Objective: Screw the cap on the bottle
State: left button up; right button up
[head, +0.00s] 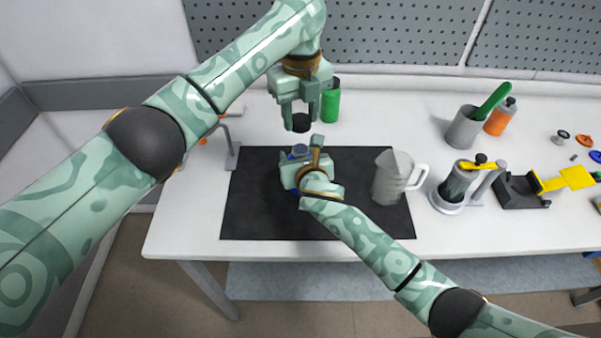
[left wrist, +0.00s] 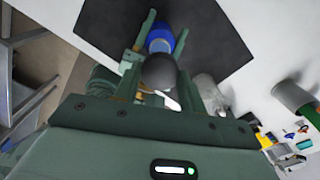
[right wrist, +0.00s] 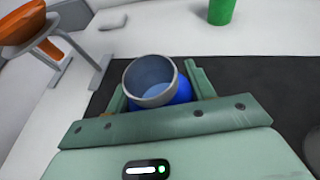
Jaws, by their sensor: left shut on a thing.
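My left gripper (head: 301,112) is shut on a black cap (head: 301,123) and holds it in the air, just above and apart from the bottle. In the left wrist view the dark round cap (left wrist: 159,72) covers part of the blue bottle (left wrist: 160,40). In the right wrist view the bottle's open grey neck (right wrist: 151,82) points up, with its blue body below. My right gripper (right wrist: 160,92) has its fingers on both sides of the bottle, low on the black mat (head: 262,205). Whether both fingers touch the bottle cannot be told. The hand hides most of the bottle in the head view.
A grey jug (head: 388,178) stands on the mat to the right. A green cup (head: 331,104) stands behind the left gripper. The mat's front is clear.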

pick_arm(q)
send_over(302, 145)
jog(key=s, duration=0.2)
jog(key=shift+w+a+f, duration=0.1)
jog(key=shift+f, duration=1.15)
jog(key=shift+w+a+f, duration=0.1)
jog(key=shift+f, duration=1.1)
jog(key=shift+f, duration=0.15)
jog(key=shift+f, duration=0.75)
jog(key=shift+d+f, duration=0.1)
jog(key=shift+f, duration=0.05)
jog(key=shift+s+f, duration=0.15)
jog(key=shift+f, duration=0.65)
jog(key=o, duration=0.9)
jog(key=shift+r, duration=0.1)
jog(key=shift+o, duration=0.2)
jog(key=shift+d, duration=0.1)
jog(key=shift+r, duration=0.1)
